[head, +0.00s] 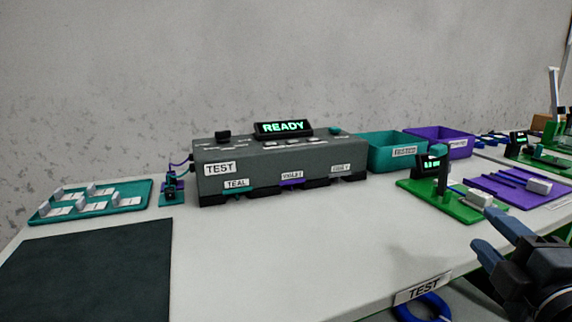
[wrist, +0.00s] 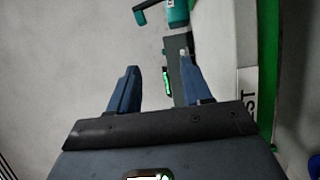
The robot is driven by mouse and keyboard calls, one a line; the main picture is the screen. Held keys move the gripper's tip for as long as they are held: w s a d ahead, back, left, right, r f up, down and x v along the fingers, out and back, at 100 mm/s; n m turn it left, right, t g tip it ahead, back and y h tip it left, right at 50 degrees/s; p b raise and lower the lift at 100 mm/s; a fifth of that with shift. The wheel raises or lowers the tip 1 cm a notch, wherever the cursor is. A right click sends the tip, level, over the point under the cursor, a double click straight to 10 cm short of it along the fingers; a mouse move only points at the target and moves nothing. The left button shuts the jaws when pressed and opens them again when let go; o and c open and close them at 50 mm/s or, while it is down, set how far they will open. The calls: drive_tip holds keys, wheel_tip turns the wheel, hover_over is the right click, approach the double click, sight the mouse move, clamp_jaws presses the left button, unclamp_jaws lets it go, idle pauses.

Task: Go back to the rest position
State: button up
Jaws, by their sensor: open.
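My gripper (head: 482,228) is at the lower right of the head view, in front of the table's right part. Its two blue fingers are spread apart with nothing between them. In the wrist view the open fingers (wrist: 158,66) point away over pale surfaces, with dark and teal items beyond the right finger. A blue cable ring (head: 432,306) shows below the table's front edge, near the TEST label (head: 423,288), left of my gripper. Its lower part is cut off by the picture edge.
A grey TEST box (head: 270,152) with a READY display stands at the back. A teal bin (head: 384,157) and a purple bin (head: 450,141) stand right of it. A green fixture (head: 445,207) is close beyond my gripper. The front middle of the white table (head: 290,245) is clear.

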drive_tip(key=s+a+f+m+g, duration=0.1)
drive_tip(key=s+a+f+m, duration=0.4)
drive_tip(key=s+f, duration=0.55)
drive_tip(key=s+a+f+m+g, duration=0.2)
drive_tip(key=s+f+m, duration=0.55)
drive_tip(key=s, duration=0.65)
drive_tip(key=s+a+r+m+y, duration=0.1)
drive_tip(key=s+m, duration=0.4)
drive_tip(key=s, duration=0.8)
wheel_tip(320, 180, up, 20)
drive_tip(key=p, duration=1.9)
drive_tip(key=shift+w+g+p, duration=0.15)
drive_tip(key=shift+g+p, duration=0.15)
